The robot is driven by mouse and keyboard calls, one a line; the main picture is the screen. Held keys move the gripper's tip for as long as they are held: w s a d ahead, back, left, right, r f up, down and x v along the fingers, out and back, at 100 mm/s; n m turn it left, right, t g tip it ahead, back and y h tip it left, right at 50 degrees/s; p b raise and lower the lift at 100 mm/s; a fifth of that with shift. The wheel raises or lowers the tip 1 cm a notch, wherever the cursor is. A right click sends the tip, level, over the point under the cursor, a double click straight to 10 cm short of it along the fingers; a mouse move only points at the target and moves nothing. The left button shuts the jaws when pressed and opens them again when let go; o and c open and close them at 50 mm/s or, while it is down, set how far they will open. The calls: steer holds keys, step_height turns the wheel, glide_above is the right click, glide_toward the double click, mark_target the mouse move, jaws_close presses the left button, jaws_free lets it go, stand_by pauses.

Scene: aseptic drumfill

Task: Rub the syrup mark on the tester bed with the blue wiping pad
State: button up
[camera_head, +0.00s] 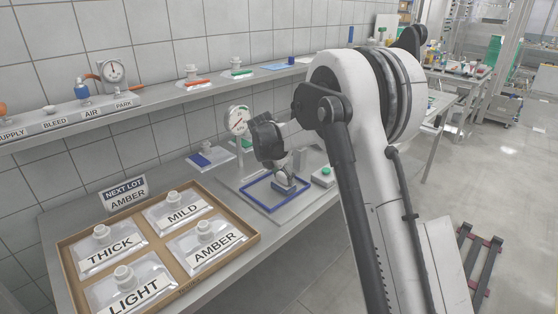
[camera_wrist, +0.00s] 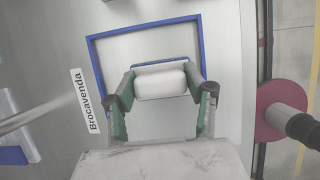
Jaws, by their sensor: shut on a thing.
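The blue wiping pad (camera_wrist: 161,82) has a pale rounded grip on top and a thin blue edge. My gripper (camera_wrist: 162,98) is shut on its grip, one green-lined finger on each side. In the head view my gripper (camera_head: 284,172) is low over the tester bed (camera_head: 262,196), inside its blue rectangular outline. The pad is near the upper middle of that outline in the wrist view. I cannot tell whether it touches the bed. No syrup mark shows; the pad and my gripper cover part of the bed.
A round gauge (camera_head: 237,120) stands behind the bed, and a small box with a green button (camera_head: 324,175) is to its right. A cardboard tray (camera_head: 72,243) of labelled pouches lies at the left. A shelf (camera_head: 150,95) runs along the wall. The bench front edge is close.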

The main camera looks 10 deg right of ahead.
steer(key=v, duration=0.1)
steer(key=p+v, duration=0.1)
steer(key=v, duration=0.1)
steer(key=shift+d+r, duration=0.2)
steer(key=shift+r, duration=0.25)
steer(key=shift+w+a+r+p, duration=0.1)
steer(key=shift+w+r+p, duration=0.05)
steer(key=shift+r+p, duration=0.95)
steer(key=shift+r, duration=1.2)
